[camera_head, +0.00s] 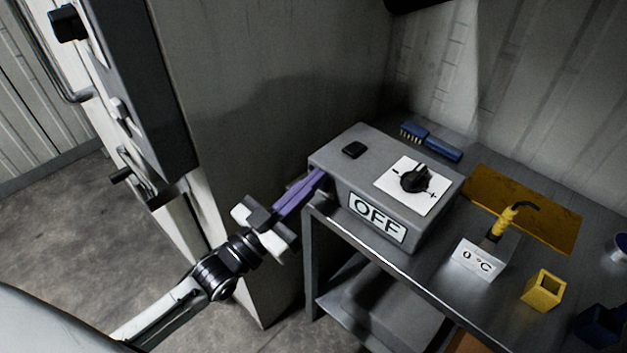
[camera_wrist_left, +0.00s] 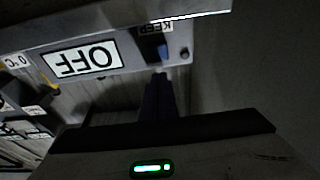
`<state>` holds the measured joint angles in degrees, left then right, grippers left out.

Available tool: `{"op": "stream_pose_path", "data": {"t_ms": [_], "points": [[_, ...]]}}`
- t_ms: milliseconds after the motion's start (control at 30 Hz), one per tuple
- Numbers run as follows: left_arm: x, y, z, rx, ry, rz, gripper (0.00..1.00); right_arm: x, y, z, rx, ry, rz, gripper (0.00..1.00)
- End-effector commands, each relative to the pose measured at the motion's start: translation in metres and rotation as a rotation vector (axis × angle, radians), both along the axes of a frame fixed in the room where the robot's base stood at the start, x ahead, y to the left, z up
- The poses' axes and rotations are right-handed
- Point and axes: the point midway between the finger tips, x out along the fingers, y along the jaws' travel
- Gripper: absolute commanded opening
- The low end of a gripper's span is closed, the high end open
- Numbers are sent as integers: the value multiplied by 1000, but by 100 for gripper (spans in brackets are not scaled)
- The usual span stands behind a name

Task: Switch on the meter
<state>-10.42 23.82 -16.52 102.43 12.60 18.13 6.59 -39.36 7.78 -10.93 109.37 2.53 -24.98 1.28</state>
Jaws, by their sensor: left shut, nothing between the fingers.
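The meter appears to be a grey box (camera_head: 375,150) on the metal table, with an OFF sign (camera_head: 376,218) on its front. Its top carries a black knob (camera_head: 415,178) on a white card and a small black button (camera_head: 353,149). In the left wrist view the OFF sign (camera_wrist_left: 82,60) is upside down, and a blue switch (camera_wrist_left: 163,50) shows on the box's side beside a partly visible label. My left gripper (camera_head: 320,174) is shut and empty at the box's left side. Its purple fingertips (camera_wrist_left: 158,78) are close to the blue switch; contact cannot be told. My right gripper is out of view.
A 0 °C card (camera_head: 478,261), a yellow-handled tool (camera_head: 504,220), a yellow cup (camera_head: 542,289), an ochre mat (camera_head: 555,222) and a blue brush (camera_head: 440,144) are to the right and behind. A tall grey cabinet (camera_head: 260,90) stands close left of the table.

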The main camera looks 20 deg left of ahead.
Motion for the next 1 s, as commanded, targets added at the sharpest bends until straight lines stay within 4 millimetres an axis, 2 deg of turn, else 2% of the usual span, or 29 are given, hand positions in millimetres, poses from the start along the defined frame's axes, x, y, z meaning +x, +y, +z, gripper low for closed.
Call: {"op": "stream_pose_path", "data": {"t_ms": [367, 600, 1000], "points": [[-3, 11, 27, -3, 20, 32, 0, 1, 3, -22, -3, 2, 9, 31], [-10, 5, 41, 8, 30, 1, 0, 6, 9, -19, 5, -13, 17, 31], [-8, 4, 44, 7, 29, 1, 0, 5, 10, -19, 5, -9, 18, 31]]}}
